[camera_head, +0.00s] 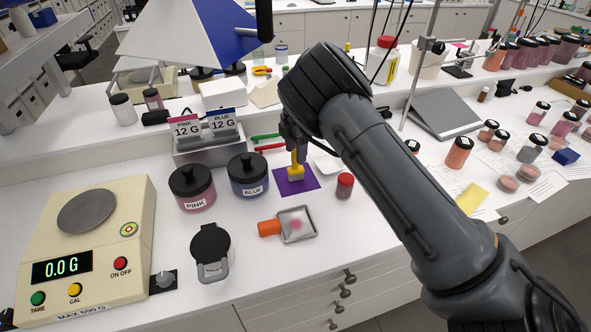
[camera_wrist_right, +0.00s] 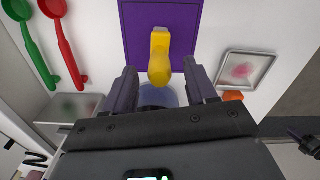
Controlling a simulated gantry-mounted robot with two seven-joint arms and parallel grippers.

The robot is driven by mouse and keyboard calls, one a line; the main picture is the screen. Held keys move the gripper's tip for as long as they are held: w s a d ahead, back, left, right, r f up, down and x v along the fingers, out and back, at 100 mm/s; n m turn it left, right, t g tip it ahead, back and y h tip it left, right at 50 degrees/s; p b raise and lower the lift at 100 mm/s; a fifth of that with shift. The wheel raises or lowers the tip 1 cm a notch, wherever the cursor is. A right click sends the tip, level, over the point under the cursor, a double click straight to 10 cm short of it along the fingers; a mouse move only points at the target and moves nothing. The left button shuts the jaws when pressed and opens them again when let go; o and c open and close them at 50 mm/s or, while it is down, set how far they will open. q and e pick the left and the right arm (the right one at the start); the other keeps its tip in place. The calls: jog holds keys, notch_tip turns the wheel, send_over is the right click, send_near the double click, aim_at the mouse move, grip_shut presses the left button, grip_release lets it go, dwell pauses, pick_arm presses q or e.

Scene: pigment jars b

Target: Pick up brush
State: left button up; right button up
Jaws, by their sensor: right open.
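The yellow brush (camera_head: 295,171) stands on a purple mat (camera_head: 309,184) in the middle of the counter, and it also shows in the right wrist view (camera_wrist_right: 159,58). My right gripper (camera_head: 297,148) is directly over the mat. In the right wrist view its two dark fingers (camera_wrist_right: 160,70) are apart, one on each side of the brush's yellow part. A gap shows between the brush and each finger. The gripper hides the upper part of the brush in the head view.
The PINK jar (camera_head: 192,188) and BLUE jar (camera_head: 248,176) stand left of the mat. A red-capped jar (camera_head: 344,186) stands close on its right. A metal tray (camera_head: 302,234) lies in front. Red and green spoons (camera_wrist_right: 63,42) lie behind. A scale (camera_head: 120,215) stands far left.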

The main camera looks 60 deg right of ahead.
aim_at(295, 165)
jog(key=shift+f+b, duration=0.4)
jog(key=shift+f, duration=1.6)
grip_shut()
